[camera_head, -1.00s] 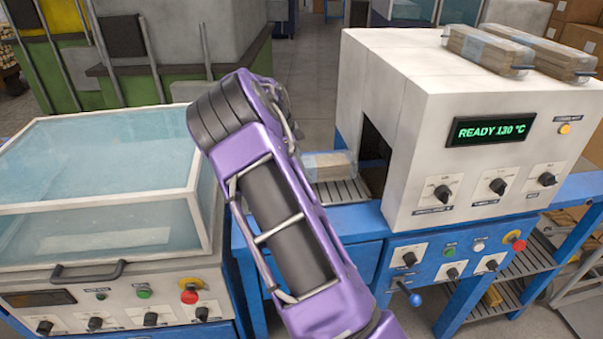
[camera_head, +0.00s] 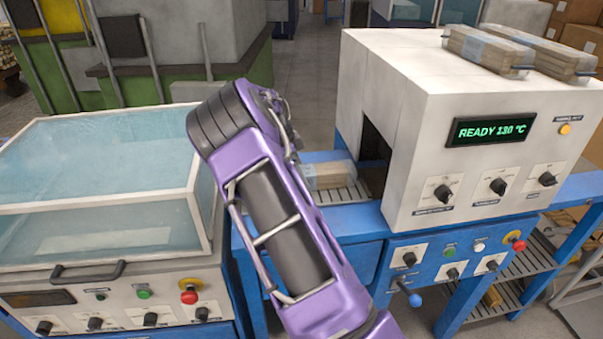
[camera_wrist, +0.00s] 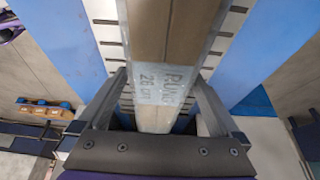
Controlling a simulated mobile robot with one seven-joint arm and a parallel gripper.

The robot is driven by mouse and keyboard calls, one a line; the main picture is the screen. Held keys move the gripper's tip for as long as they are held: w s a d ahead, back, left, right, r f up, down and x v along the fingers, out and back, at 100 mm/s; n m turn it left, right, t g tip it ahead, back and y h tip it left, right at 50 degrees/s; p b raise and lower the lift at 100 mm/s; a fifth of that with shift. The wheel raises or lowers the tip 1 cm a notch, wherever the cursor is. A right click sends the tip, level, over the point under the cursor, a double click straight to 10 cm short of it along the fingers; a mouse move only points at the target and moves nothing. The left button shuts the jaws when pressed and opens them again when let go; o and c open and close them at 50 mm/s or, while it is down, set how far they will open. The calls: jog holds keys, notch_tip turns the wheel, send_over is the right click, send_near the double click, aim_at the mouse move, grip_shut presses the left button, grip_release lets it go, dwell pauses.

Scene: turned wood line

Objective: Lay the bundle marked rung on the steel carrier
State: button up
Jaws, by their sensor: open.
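The bundle marked rung (camera_head: 328,174) lies on the slatted steel carrier (camera_head: 345,195) at the machine's left opening. In the wrist view the bundle (camera_wrist: 168,35) is a pale brown wrapped pack, its clear band reading "RUNG 26 cm". Slats of the carrier (camera_wrist: 106,35) show on both sides of it. My gripper (camera_wrist: 158,88) is open, one finger on each side of the bundle's near part, with a gap on at least the right side. In the head view my purple arm hides the gripper and the bundle's left end.
The white machine (camera_head: 400,110) with a "READY 130 °C" display stands just right of the bundle. Two more wrapped bundles (camera_head: 490,50) lie on its top. A glass-lidded unit (camera_head: 100,190) stands to the left. The blue frame (camera_head: 350,220) edges the carrier.

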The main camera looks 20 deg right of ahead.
jog(key=v, duration=1.2)
